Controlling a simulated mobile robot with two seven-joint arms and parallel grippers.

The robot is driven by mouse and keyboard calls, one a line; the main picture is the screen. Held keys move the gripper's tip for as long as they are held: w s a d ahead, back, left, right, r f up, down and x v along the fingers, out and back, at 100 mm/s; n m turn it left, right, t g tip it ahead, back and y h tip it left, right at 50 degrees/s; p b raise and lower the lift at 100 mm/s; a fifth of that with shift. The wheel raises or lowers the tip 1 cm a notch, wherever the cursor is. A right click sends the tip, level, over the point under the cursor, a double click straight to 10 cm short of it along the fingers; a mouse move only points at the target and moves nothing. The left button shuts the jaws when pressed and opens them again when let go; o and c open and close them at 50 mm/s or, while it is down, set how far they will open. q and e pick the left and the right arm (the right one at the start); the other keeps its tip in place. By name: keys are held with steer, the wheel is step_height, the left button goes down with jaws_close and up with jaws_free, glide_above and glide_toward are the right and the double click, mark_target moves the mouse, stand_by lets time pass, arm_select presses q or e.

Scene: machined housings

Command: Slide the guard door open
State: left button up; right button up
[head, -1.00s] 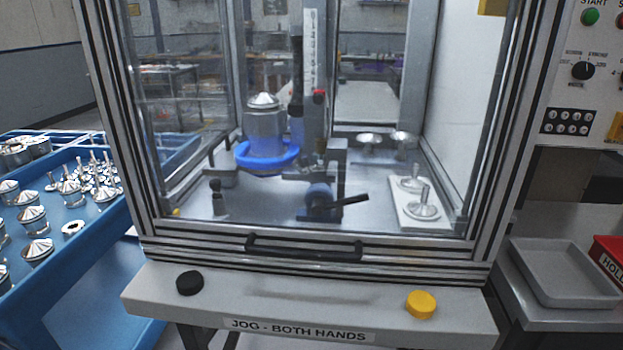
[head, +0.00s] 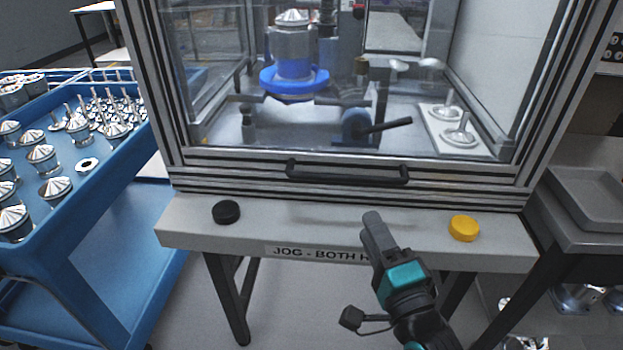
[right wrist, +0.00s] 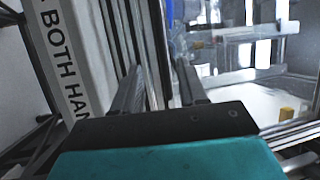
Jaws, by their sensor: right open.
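The guard door (head: 240,171) is a clear panel in an aluminium frame on the front of a machine enclosure. It is down and covers the front opening. Its black bar handle (head: 346,174) runs across the bottom rail. My right gripper (head: 373,222) is in front of the door, below the handle and apart from it, over the jog ledge. In the right wrist view its two fingers (right wrist: 160,88) are spread with nothing held between them. The handle cannot be made out clearly in that view. My left gripper is out of view.
The jog ledge (head: 300,230) juts out below the door, with a black button (head: 227,212) and a yellow button (head: 464,228). A blue cart (head: 130,200) with metal parts stands at the left. A grey tray (head: 590,200) sits on the right bench.

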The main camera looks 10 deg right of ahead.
mark_target(346, 175)
steer(key=x, duration=1.3)
steer(key=shift+r, duration=0.1)
steer(key=shift+c, duration=0.4)
jaws_close()
